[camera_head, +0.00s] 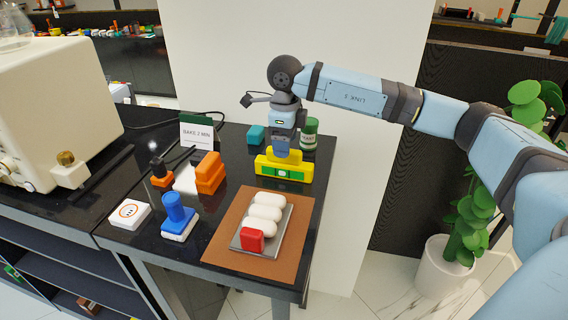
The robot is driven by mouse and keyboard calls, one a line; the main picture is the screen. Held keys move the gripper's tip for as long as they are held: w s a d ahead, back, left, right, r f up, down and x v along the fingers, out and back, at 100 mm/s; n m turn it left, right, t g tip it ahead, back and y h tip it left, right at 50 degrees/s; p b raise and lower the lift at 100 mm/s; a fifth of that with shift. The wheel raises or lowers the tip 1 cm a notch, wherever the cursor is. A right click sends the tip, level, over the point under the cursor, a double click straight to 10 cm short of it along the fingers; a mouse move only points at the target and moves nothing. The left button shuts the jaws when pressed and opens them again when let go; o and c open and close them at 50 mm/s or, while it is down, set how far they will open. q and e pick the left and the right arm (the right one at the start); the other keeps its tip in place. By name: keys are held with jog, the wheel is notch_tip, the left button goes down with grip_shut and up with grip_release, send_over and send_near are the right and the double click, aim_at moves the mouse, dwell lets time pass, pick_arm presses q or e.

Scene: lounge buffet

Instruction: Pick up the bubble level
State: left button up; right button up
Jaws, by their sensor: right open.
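The bubble level (284,172) is a yellow block with a green window on its front face. It lies on the black table near the back right corner. My right gripper (281,152) points down at the top middle of the level. Its jaws are open, and the fingertips overlap the level's upper edge in the picture. I cannot tell whether they touch it. The gripper hides part of the level's top. My left gripper is not in the picture.
In front, a brown mat (224,242) bears a tray with white rolls and a red block. A blue stamp (176,218) stands front left.

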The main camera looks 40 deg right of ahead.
aim_at(284, 162)
jog(key=f+p, duration=0.1)
jog(key=f, duration=0.3)
jog(key=shift+a+f+p, duration=0.15)
jog(key=shift+a+p, duration=0.05)
jog(key=shift+p, duration=0.1)
jog(key=shift+f, duration=0.55)
jog(key=c, duration=1.1)
